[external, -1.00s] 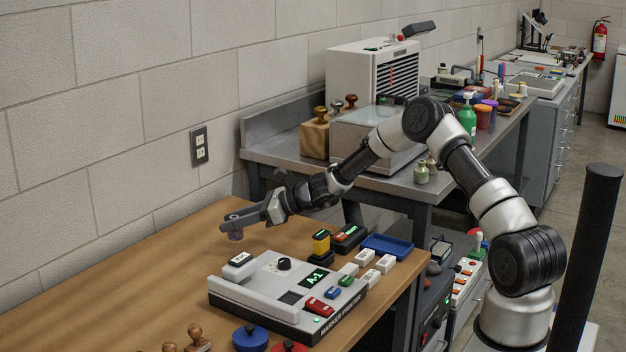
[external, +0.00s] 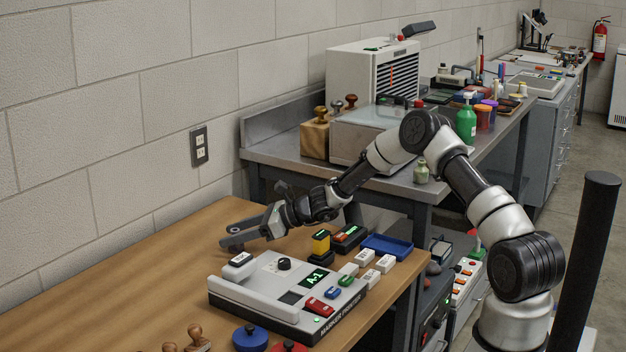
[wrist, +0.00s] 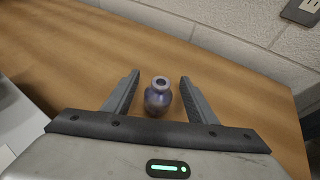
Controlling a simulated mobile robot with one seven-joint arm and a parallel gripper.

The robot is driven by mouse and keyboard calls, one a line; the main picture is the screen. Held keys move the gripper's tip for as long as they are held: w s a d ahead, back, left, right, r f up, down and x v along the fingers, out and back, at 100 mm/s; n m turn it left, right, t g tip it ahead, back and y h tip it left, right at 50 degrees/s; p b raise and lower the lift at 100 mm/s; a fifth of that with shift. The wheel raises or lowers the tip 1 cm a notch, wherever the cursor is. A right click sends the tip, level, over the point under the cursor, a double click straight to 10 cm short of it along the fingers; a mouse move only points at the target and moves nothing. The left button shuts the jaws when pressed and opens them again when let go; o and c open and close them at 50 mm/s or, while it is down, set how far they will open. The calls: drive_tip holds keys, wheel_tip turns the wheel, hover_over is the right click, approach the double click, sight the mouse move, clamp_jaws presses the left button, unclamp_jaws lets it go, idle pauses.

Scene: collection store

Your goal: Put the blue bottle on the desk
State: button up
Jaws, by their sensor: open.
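A small blue-purple bottle (wrist: 158,98) with a round open neck shows in the wrist view. It appears upright on the wooden desk (wrist: 230,95). My gripper (wrist: 159,77) is open, with one finger on each side of the bottle and a visible gap to both. In the external view my gripper (external: 228,236) is low over the far left part of the desk (external: 130,262), behind the marker printer. The bottle cannot be made out there; the fingers appear to hide it.
The marker printer (external: 255,290) stands close in front of my gripper. Stamps (external: 198,338), a blue round pad (external: 250,338) and a blue tray (external: 386,246) lie around it. The block wall (external: 90,120) runs behind the desk. The desk's left side is clear.

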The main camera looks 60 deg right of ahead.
drive_tip(key=shift+r, duration=0.15)
drive_tip(key=shift+s+d+r, duration=0.15)
drive_tip(key=p+v, duration=0.2)
drive_tip(key=v, duration=0.9)
drive_tip(key=shift+s+d, duration=0.15)
drive_tip(key=shift+s, duration=0.1)
